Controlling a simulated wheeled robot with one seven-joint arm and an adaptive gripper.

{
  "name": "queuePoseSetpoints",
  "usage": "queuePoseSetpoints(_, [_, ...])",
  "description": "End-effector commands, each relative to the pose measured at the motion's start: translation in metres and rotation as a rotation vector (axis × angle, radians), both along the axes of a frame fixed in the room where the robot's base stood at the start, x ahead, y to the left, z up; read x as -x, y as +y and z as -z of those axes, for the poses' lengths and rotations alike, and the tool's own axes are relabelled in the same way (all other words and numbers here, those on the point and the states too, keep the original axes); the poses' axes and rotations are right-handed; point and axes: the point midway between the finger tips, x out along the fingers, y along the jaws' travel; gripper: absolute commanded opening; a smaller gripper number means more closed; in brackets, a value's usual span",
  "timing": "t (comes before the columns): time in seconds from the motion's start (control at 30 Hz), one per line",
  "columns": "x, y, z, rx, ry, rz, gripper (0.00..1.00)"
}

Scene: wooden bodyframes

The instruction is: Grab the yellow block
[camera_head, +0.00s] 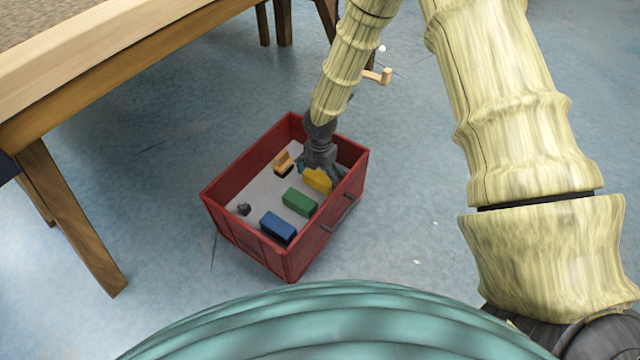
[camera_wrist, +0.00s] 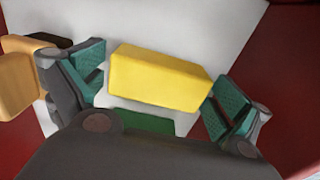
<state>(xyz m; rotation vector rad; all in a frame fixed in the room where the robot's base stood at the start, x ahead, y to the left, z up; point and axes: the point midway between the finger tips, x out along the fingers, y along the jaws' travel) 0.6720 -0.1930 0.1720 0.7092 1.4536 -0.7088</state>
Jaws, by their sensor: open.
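The yellow block (camera_head: 317,180) lies in the red crate (camera_head: 232,182), near its right wall. My gripper (camera_head: 312,168) reaches down into the crate over the yellow block. In the wrist view the yellow block (camera_wrist: 158,78) lies between the two teal-padded fingers of my gripper (camera_wrist: 155,88). The fingers are apart, one at each end of the block. The right finger's pad appears very close to the block's right end; I cannot tell whether it touches. A gap shows at the left end.
A green block (camera_head: 299,202) and a blue block (camera_head: 278,228) lie in the crate beside the yellow one. A wooden piece (camera_head: 283,162) and a small dark object (camera_head: 244,209) are there too. A wooden table (camera_head: 100,75) stands at the left.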

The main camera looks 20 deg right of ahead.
Motion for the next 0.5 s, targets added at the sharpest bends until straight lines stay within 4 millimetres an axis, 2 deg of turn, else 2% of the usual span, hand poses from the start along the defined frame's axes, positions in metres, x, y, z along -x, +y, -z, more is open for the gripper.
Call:
queuePoseSetpoints(0.23, [-0.0001, 0.0000, 0.0011, 0.000, 0.000, 0.000, 1.00])
queuePoseSetpoints(0.27, [-0.0001, 0.0000, 0.0012, 0.000, 0.000, 0.000, 0.96])
queuePoseSetpoints(0.43, [-0.0001, 0.0000, 0.0012, 0.000, 0.000, 0.000, 0.65])
queuePoseSetpoints(0.5, [-0.0001, 0.0001, 0.0013, 0.000, 0.000, 0.000, 0.62])
